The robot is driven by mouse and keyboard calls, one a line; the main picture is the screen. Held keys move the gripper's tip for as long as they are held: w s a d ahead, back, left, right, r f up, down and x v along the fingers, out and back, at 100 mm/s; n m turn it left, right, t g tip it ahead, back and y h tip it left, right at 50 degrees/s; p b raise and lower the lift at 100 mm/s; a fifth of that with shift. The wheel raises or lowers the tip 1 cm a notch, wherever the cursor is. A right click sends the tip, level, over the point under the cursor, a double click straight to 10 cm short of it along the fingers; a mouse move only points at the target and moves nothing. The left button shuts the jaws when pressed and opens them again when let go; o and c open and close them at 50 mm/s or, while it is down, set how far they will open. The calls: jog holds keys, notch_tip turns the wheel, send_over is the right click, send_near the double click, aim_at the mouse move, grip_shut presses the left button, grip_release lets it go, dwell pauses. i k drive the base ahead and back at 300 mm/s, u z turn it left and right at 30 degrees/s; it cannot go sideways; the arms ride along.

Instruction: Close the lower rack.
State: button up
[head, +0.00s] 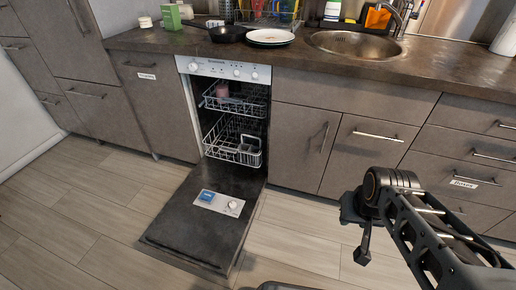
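The dishwasher (190,110) stands open under the counter, with its door (205,228) folded down flat over the floor. The white wire lower rack (232,142) sits low in the opening, and its front end reaches out over the inner end of the door. A small basket (250,152) is at its front right. The upper rack (236,103) is above it and holds a pinkish cup (222,90). My gripper (362,252) hangs pointing down, to the right of the door and apart from the rack. Its finger opening is too small to tell.
The lowered door takes up floor before the dishwasher. Grey cabinets and drawers (360,150) line both sides. The counter (300,62) holds a pan (227,34), a plate (270,37) and a sink (355,44). Wooden floor (295,245) between door and gripper is clear.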

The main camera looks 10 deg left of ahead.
aim_at(224, 148)
jog(key=z, duration=0.1)
jog(key=i, duration=1.15)
jog(key=u, duration=3.05)
